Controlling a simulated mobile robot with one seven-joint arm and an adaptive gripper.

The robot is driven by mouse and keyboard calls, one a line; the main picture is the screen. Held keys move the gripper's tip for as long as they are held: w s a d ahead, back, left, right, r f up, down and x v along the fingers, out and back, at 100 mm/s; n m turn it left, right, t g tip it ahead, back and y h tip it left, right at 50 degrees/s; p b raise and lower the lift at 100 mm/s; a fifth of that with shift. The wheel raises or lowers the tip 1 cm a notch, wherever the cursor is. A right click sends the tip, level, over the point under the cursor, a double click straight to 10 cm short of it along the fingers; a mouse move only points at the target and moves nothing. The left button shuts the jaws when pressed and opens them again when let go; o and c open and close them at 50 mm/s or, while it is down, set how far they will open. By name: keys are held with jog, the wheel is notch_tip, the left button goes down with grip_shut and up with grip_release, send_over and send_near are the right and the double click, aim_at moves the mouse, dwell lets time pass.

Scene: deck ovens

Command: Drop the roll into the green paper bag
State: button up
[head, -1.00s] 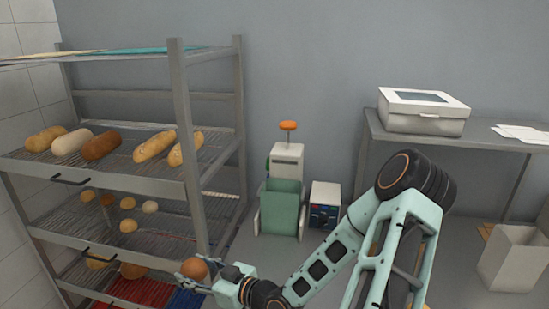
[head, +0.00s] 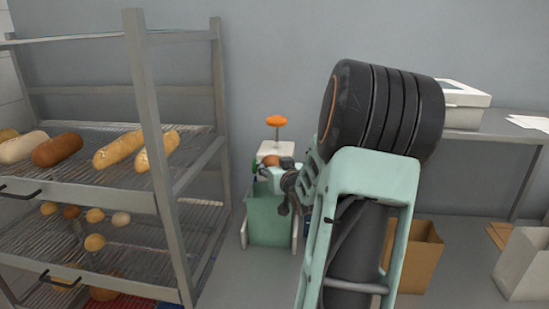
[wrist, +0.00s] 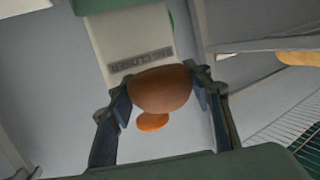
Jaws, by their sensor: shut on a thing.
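The roll (wrist: 160,90) is round and brown. My gripper (wrist: 158,82) is shut on it, a finger on either side, in the wrist view. In the head view my gripper (head: 268,171) holds the roll just above the green paper bag (head: 269,224). The bag stands upright against the white machine, with its open top partly hidden by my gripper. I cannot tell from the head view whether the roll is exactly over the opening.
The white bag closer (head: 276,148) with an orange knob (head: 276,121) stands behind the bag. A metal rack (head: 150,160) with breads is on the left. A brown bag (head: 413,262) and a white bag (head: 524,266) stand on the right, near a table with a white box (head: 462,97).

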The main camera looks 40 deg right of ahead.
jog(key=shift+d+r+m+h, duration=0.3)
jog(key=shift+d+r, duration=0.55)
jog(key=shift+d, duration=0.05)
notch_tip(320, 180, down, 6)
jog(key=b, duration=0.5)
jog(key=shift+r, duration=0.1)
jog(key=o, duration=1.1)
jog(key=shift+o, duration=0.2)
jog(key=v, duration=1.2)
jog(key=shift+r, duration=0.2)
